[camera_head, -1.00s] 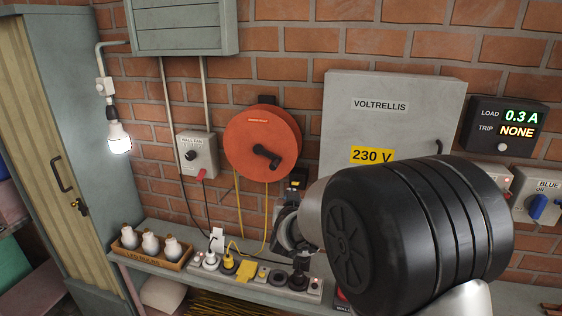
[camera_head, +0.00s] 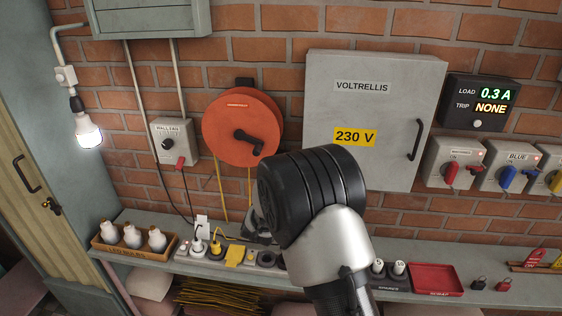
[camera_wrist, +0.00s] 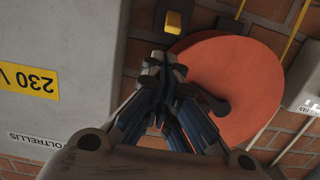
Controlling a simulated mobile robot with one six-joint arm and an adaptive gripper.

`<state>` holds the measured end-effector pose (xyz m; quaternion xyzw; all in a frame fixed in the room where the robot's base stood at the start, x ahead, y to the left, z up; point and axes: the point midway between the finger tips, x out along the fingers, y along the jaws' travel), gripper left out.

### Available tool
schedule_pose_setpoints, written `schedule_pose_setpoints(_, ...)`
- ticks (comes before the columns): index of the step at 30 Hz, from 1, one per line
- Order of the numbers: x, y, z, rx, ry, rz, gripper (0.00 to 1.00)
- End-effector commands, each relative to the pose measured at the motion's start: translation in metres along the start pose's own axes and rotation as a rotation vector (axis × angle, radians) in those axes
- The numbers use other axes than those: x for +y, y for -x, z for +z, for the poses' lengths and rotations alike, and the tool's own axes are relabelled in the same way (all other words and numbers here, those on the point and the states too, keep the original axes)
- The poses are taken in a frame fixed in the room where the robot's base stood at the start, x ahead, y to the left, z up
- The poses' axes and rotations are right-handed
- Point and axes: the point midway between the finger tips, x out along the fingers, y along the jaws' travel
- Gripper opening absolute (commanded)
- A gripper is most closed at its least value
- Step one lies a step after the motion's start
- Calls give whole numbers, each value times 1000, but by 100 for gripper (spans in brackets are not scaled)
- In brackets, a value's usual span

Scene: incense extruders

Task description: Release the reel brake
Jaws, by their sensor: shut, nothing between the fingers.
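The orange-red reel (camera_head: 258,105) hangs on the brick wall with a black crank (camera_head: 240,136) on its face. It fills the middle right of the wrist view (camera_wrist: 245,75), which is upside down. A small dark box with a yellow part (camera_wrist: 174,21), possibly the brake, sits on the wall just beyond the reel's rim there; in the head view my arm hides it. My gripper (camera_wrist: 163,62) is shut and empty. Its tips appear just short of the yellow part in the wrist view; I cannot tell whether they touch anything. My arm mostly hides it in the head view.
The grey Voltrellis cabinet (camera_head: 374,112) is right of the reel. A wall fan switch (camera_head: 173,142) is to its left. Yellow cable (camera_head: 219,188) hangs below. The shelf holds a bulb box (camera_head: 132,252), a power strip (camera_head: 196,262) and a red tray (camera_head: 436,279).

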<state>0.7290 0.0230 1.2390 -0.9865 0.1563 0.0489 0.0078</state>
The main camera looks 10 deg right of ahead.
Motion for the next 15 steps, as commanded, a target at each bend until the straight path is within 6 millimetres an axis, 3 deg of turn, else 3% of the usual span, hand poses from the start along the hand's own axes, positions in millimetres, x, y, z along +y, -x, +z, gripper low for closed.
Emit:
schedule_pose_setpoints(9, 1, -59, 1, 1, -1, 2, 0)
schedule_pose_setpoints(15, 0, -81, 0, 0, -1, 0, 0)
